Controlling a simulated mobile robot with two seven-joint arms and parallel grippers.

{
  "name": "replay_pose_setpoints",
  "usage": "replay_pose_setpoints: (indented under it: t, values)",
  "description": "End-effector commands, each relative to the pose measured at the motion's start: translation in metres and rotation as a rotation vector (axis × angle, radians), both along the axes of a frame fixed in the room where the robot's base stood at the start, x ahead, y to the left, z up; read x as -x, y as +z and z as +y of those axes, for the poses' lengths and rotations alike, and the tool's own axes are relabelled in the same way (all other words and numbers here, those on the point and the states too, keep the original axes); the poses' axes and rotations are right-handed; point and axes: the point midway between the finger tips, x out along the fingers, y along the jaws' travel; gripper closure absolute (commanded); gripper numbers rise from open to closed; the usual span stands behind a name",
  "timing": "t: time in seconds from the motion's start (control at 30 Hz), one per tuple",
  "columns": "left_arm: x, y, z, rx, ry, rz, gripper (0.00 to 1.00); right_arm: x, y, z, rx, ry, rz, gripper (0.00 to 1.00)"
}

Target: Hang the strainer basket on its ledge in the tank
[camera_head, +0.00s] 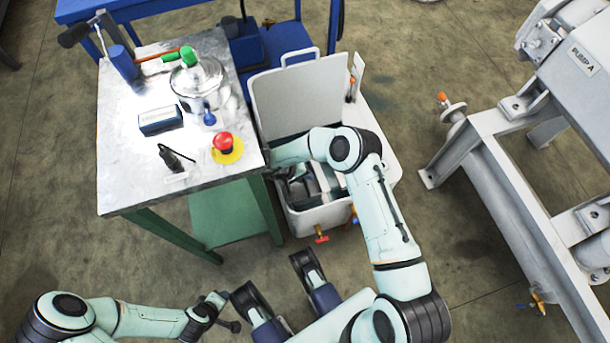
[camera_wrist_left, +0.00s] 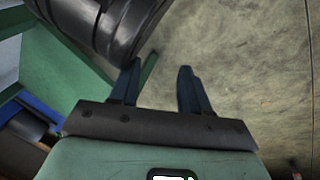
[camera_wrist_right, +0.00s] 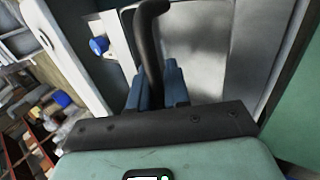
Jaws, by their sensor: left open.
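The tank (camera_head: 312,222) is a pale box with its lid (camera_head: 301,97) raised, right of the workbench. My right arm reaches over it, and my right gripper (camera_head: 300,176) is low in its opening, partly covered by my arm. In the right wrist view, the right gripper's blue fingers (camera_wrist_right: 162,85) are close together on a black curved handle (camera_wrist_right: 148,38). I take this for the strainer basket's handle; the basket body and the ledge cannot be made out clearly. My left gripper (camera_wrist_left: 158,88) is open and empty, above the floor, away from the tank.
The workbench (camera_head: 125,188) stands left of the tank, carrying a metal pot (camera_head: 200,85), a red button (camera_head: 224,142) and a blue box (camera_head: 160,119). A grey pump frame (camera_head: 500,180) stands at the right. Floor is clear between tank and frame.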

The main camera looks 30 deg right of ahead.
Motion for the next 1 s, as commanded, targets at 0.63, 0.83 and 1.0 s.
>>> replay_pose_setpoints:
  t: [0.63, 0.83, 1.0]
  values:
    - [-0.013, 0.015, -0.002, -0.001, -0.002, -0.045, 0.53, -0.001, 0.018, 0.002, 0.001, 0.0, -0.002, 0.58]
    - [-0.022, 0.03, -0.006, 0.001, -0.008, -0.077, 0.53, -0.006, 0.049, 0.021, 0.0, 0.001, -0.004, 0.58]
    - [-0.01, 0.036, -0.013, 0.017, -0.02, -0.046, 0.53, -0.009, 0.072, 0.035, 0.0, 0.0, -0.002, 0.58]
